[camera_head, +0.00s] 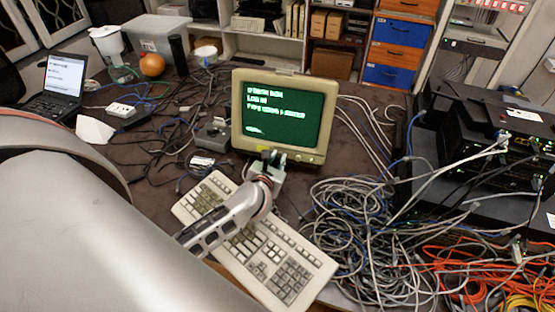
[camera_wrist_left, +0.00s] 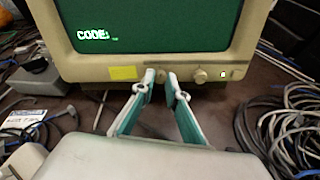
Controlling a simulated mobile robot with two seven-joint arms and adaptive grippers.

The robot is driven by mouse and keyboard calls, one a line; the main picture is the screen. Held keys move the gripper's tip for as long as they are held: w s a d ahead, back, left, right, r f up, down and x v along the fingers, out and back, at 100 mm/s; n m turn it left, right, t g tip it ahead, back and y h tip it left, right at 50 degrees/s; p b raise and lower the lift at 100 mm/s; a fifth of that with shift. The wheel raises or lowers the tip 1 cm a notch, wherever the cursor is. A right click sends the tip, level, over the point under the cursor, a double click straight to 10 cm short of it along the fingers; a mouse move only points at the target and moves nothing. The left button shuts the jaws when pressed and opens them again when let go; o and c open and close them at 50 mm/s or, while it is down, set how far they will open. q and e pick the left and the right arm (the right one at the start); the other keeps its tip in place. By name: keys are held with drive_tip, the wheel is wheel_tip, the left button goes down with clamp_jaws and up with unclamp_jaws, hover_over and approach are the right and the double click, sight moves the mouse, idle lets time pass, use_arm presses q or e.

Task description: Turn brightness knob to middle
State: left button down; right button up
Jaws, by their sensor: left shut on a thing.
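The old beige monitor (camera_head: 285,112) stands on the table, its green screen lit with text. The left wrist view shows its lower bezel close up, with a yellow sticker (camera_wrist_left: 123,73), two knobs and a green light (camera_wrist_left: 223,74). My left gripper (camera_head: 273,158) is at the bezel. In the left wrist view its fingertips (camera_wrist_left: 161,77) are close together around the left knob (camera_wrist_left: 161,74), mostly hidden between them. The right knob (camera_wrist_left: 200,76) is free, just right of the fingers. No knob label is readable, and the knob's angle cannot be told. My right gripper is not in view.
A beige keyboard (camera_head: 262,245) lies under my left arm. Tangled grey cables (camera_head: 350,235) lie right of it, with network gear (camera_head: 490,140) beyond. A grey box (camera_head: 212,136) sits left of the monitor. A laptop (camera_head: 62,85) and an orange (camera_head: 152,64) are farther left.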

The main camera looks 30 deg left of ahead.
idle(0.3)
use_arm(q)
drive_tip(key=shift+f, duration=0.1)
drive_tip(key=c, duration=2)
unclamp_jaws()
drive_tip(key=v, duration=1.2)
